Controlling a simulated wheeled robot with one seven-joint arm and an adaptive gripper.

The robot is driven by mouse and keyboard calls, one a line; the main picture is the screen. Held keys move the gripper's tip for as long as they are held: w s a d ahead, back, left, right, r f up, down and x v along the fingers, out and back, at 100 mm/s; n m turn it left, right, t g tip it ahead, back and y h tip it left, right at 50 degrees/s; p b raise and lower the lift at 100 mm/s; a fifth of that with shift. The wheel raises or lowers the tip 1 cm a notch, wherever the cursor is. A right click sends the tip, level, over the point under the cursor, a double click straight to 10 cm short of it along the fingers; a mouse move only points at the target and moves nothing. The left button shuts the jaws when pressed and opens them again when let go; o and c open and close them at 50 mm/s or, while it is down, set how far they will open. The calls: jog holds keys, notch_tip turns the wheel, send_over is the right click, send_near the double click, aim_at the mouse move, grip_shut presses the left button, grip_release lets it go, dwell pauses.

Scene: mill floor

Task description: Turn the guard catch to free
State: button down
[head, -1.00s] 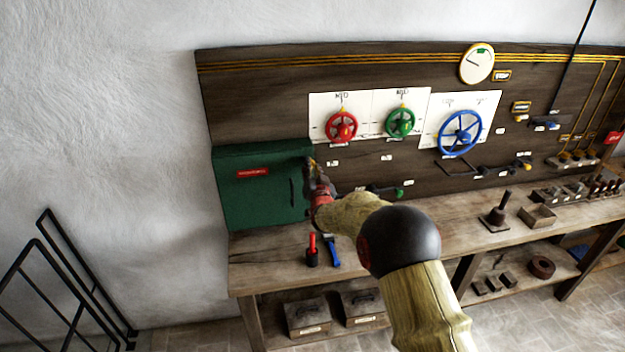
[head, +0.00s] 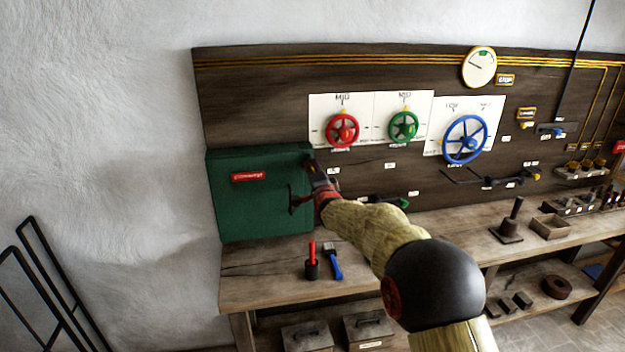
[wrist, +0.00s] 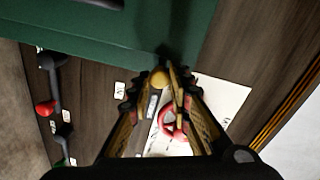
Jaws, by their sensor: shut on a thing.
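My gripper (head: 312,168) is at the box's upper right edge. In the wrist view, the round yellow knob (wrist: 160,78) of the guard catch shows between the fingertips of my gripper (wrist: 157,88), beside the green guard box (wrist: 100,45). My gripper is shut on this knob. In the head view the gripper hides the catch, and its setting cannot be read.
A red handwheel (head: 342,130), a green handwheel (head: 403,127) and a blue handwheel (head: 465,139) are on the board to the right. A red-handled tool (head: 311,262) and a blue-handled tool (head: 333,262) are on the bench (head: 262,292) below my arm.

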jog(key=shift+m+b, duration=0.45)
jog(key=shift+m, duration=0.15)
jog(key=c, duration=1.7)
grip_release()
jog(key=shift+o, duration=0.4)
jog(key=v, duration=1.2)
